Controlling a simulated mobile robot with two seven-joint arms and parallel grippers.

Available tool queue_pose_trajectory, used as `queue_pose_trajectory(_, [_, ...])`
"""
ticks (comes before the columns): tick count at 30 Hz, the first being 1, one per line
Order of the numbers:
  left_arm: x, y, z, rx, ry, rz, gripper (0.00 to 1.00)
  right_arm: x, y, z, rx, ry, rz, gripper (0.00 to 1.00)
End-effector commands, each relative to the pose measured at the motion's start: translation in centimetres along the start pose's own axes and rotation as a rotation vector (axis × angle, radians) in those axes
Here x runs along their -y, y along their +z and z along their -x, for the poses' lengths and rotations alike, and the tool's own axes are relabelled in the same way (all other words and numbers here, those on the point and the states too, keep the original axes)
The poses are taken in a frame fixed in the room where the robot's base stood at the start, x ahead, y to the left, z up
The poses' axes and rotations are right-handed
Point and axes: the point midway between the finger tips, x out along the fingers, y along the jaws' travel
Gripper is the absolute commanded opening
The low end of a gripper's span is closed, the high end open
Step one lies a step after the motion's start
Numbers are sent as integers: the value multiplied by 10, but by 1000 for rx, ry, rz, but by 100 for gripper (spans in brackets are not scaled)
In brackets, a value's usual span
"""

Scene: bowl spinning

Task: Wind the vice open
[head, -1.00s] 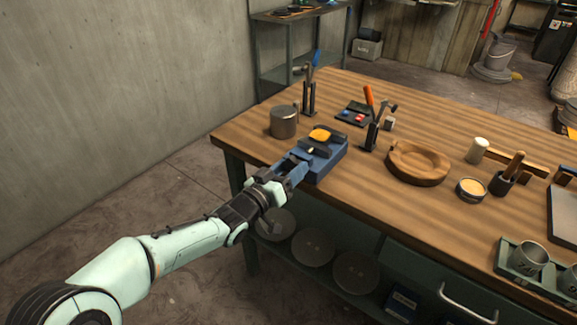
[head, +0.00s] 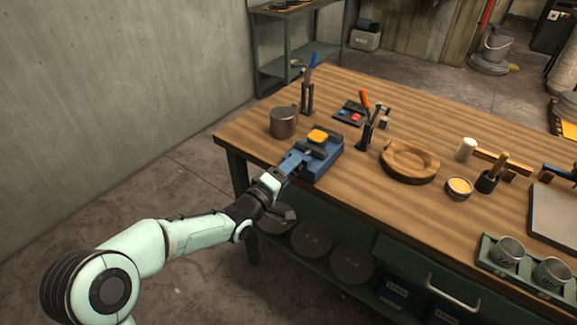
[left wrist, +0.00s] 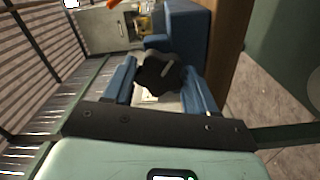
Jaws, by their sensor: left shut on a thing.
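The blue vice (head: 322,164) is fixed at the near left edge of the workbench, with a yellow piece (head: 317,136) between its dark jaws. My left gripper (head: 288,167) is at the vice's front end. In the left wrist view, its two blue fingers (left wrist: 160,90) stand on either side of a dark, lobed knob (left wrist: 158,72), and it is shut on this knob. The vice's blue body (left wrist: 187,38) shows just beyond. In the head view, the gripper hides the knob. My right gripper is not in view.
A metal cup (head: 283,122) stands just behind the vice. A tool stand (head: 307,97), a dark tray with coloured parts (head: 350,114) and a wooden bowl (head: 409,161) are farther along the workbench (head: 330,210). A lower shelf holds round plates (head: 311,239).

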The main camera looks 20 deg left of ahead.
Motion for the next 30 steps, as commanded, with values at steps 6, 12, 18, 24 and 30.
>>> queue_pose_trajectory(6, [0,0,0,1,-4,206,26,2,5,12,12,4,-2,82])
queue_pose_trajectory(12, [-1,0,0,0,-3,397,26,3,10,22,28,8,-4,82])
queue_pose_trajectory(18, [-1,0,0,0,-4,588,26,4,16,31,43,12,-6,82])
queue_pose_trajectory(24, [-1,0,0,0,-3,778,26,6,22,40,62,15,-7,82])
queue_pose_trajectory(30, [-1,0,0,0,-3,968,26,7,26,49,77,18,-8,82])
